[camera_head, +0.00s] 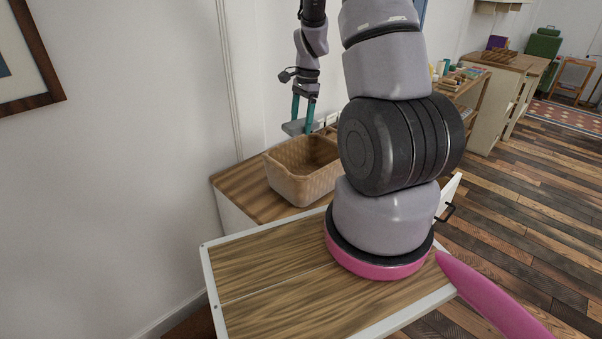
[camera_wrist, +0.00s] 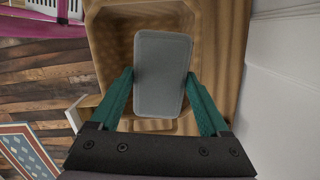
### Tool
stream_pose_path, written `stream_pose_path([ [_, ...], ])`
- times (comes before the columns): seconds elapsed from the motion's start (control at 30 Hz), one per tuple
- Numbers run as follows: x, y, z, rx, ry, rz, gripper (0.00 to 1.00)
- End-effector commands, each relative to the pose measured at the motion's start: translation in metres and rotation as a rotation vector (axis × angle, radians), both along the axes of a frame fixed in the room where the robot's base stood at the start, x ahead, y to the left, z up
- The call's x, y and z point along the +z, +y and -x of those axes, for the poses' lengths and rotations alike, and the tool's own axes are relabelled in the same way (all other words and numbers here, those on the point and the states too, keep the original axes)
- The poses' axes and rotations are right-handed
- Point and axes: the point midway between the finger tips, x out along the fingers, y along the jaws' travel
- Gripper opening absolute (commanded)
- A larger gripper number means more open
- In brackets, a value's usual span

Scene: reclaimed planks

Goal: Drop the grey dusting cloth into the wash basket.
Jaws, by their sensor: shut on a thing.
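The grey dusting cloth (camera_wrist: 161,75) shows in the wrist view as a flat grey rounded rectangle between the teal fingers. My gripper (camera_wrist: 164,98) is shut on it. In the head view my gripper (camera_head: 303,118) points down, with the grey cloth (camera_head: 292,127) at its fingertips. The wash basket (camera_head: 301,186) is tan and stands on a wooden cabinet top; its inside shows no contents. The cloth is above the basket's rim, toward its back side in the head view. In the wrist view the basket (camera_wrist: 104,60) lies below and around the cloth.
The wooden cabinet top (camera_head: 238,187) stands against the white wall. A shelf with several small items (camera_head: 462,74) and another cabinet (camera_head: 510,62) stand farther right. The plank floor (camera_head: 520,190) is open at the right.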

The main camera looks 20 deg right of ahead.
Motion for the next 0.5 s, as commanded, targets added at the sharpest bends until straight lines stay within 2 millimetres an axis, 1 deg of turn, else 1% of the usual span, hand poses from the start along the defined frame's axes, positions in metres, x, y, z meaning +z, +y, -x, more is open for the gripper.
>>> stream_pose_path([
  [0.03,0.005,-0.008,0.004,-0.138,-0.001,0.0,0.1],
  [0.1,0.009,-0.015,0.008,-0.314,-0.002,0.0,0.1],
  [0.2,0.014,-0.023,0.012,-0.503,-0.001,0.001,0.1],
  [0.33,0.016,-0.029,0.015,-0.639,0.0,0.001,0.1],
  [0.43,0.013,-0.031,0.016,-0.675,0.001,0.001,0.1],
  [0.5,0.008,-0.031,0.016,-0.681,0.003,0.0,0.1],
])
